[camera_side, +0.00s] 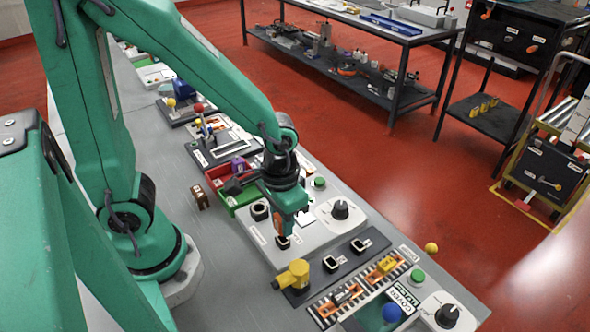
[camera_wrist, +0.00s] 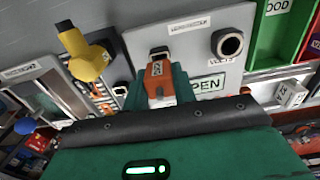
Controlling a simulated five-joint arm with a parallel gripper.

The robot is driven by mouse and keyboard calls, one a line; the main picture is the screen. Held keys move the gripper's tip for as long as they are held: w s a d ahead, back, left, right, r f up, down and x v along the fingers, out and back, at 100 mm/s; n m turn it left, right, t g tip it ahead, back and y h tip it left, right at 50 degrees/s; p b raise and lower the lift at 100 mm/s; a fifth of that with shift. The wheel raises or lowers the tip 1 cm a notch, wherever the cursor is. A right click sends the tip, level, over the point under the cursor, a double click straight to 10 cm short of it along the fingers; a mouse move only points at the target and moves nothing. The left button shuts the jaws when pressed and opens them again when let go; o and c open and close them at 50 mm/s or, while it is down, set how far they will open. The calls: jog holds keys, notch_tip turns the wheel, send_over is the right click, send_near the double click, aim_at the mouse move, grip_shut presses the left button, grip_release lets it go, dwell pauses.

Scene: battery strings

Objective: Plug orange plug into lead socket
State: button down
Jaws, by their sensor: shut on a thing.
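My gripper (camera_side: 287,218) is shut on the orange plug (camera_side: 291,225), with its jaws pointing down over the light panel. In the wrist view the orange plug (camera_wrist: 160,80) sits between the two green jaws of my gripper (camera_wrist: 158,92), with a pale label on it. A dark square socket (camera_side: 283,242) lies just below the plug; its rim also shows past the plug's end in the wrist view (camera_wrist: 158,53). I cannot tell whether the plug touches it. A dark round-rimmed socket (camera_side: 260,211) is beside it. I cannot read which label says lead.
A yellow plug (camera_side: 293,275) stands on a dark panel (camera_side: 318,273) in front, near more sockets (camera_side: 331,264). A knob (camera_side: 340,209) and a green button (camera_side: 320,182) are to the right. A red and green bin (camera_side: 237,204) stands behind my gripper.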

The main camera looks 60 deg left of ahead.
jog(key=shift+f, duration=1.45)
jog(key=c, duration=1.1)
grip_release()
jog(key=shift+o, duration=0.2)
jog(key=shift+r, duration=0.1)
jog(key=shift+r, duration=3.8)
jog(key=shift+a+r, duration=0.25)
jog(key=shift+r, duration=0.15)
jog(key=s+a+r+t, duration=0.2)
jog(key=a+r+t, duration=0.3)
jog(key=a+r, duration=0.3)
jog(key=shift+r+t, duration=0.3)
jog(key=shift+r, duration=1.4)
